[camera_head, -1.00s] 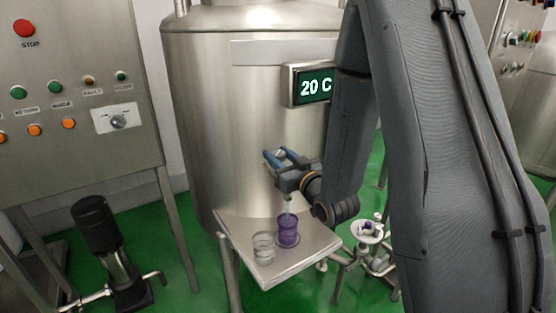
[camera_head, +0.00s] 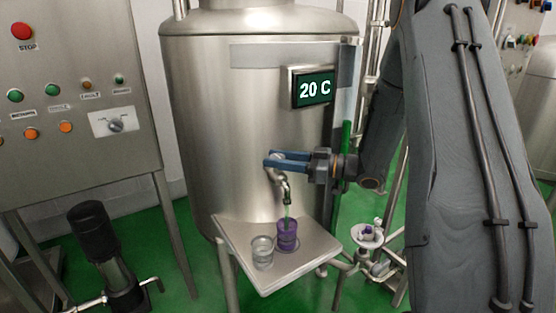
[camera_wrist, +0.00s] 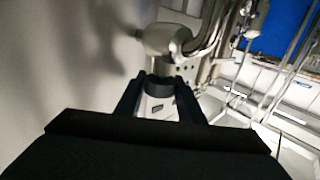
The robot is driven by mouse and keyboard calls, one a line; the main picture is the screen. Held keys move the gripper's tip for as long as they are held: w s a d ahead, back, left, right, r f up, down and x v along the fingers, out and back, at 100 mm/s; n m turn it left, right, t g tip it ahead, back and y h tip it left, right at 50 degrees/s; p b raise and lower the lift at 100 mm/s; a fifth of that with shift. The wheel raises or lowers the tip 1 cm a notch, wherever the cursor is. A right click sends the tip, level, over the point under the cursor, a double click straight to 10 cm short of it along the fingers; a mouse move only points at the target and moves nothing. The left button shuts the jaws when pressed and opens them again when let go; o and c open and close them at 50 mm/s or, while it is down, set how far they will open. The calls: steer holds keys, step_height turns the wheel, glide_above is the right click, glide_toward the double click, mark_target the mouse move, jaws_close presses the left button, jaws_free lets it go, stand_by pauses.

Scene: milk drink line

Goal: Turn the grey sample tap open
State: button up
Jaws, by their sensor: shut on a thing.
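The grey sample tap (camera_head: 281,182) sticks out from the front of the steel tank, with its spout pointing down. My gripper (camera_head: 271,160) reaches in from the right with its blue fingers level at the top of the tap. It is shut on the tap's handle, which the fingers mostly hide. In the wrist view, a grey piece (camera_wrist: 160,88) sits between my dark fingers, with the metal tap body (camera_wrist: 165,38) beyond. A purple cup (camera_head: 287,238) stands upright under the spout. A thin greenish streak shows between spout and cup; I cannot tell whether it is liquid.
A clear cup (camera_head: 262,254) stands left of the purple one on the steel shelf (camera_head: 290,275). The tank (camera_head: 230,130) carries a display (camera_head: 314,88) reading 20 C. A control panel (camera_head: 70,110) and a black pump (camera_head: 95,230) are at left. A white funnel-like fitting (camera_head: 367,236) is at right.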

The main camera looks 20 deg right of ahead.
steer(key=shift+w+r+n+g+y, duration=0.15)
steer(key=shift+n+g+y, duration=0.2)
steer(key=shift+g, duration=0.25)
steer(key=o, duration=1.1)
steer(key=shift+a, duration=0.1)
steer(key=shift+c, duration=0.2)
steer(key=b+v, duration=0.2)
steer(key=v, duration=0.6)
